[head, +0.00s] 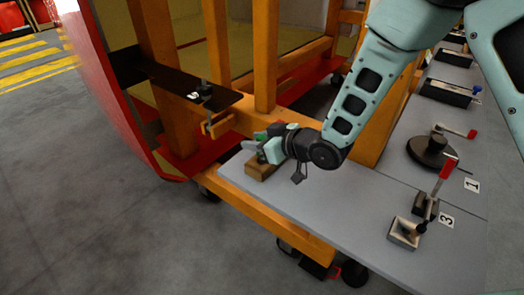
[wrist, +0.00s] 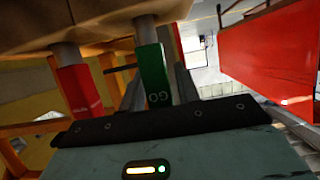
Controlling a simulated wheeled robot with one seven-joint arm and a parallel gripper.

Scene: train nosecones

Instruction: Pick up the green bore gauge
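The green bore gauge (wrist: 153,76) has a green handle marked GO and a pale metal shaft, which meets a wooden block (wrist: 95,22) at the top of the wrist view. A similar red gauge (wrist: 80,90) stands beside it in the same block. My gripper (wrist: 158,92) has its grey fingers on either side of the green handle, with a gap visible at the right finger. In the head view, my gripper (head: 268,151) is low over the wooden block (head: 261,170) on the grey table, and it hides most of the gauges.
The grey table (head: 320,205) has clear room in front of the block. A toggle clamp (head: 425,205) near label 3 and a round black fixture (head: 432,150) stand to the right. An orange frame (head: 265,60) and a black bracket plate (head: 180,82) rise behind and left.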

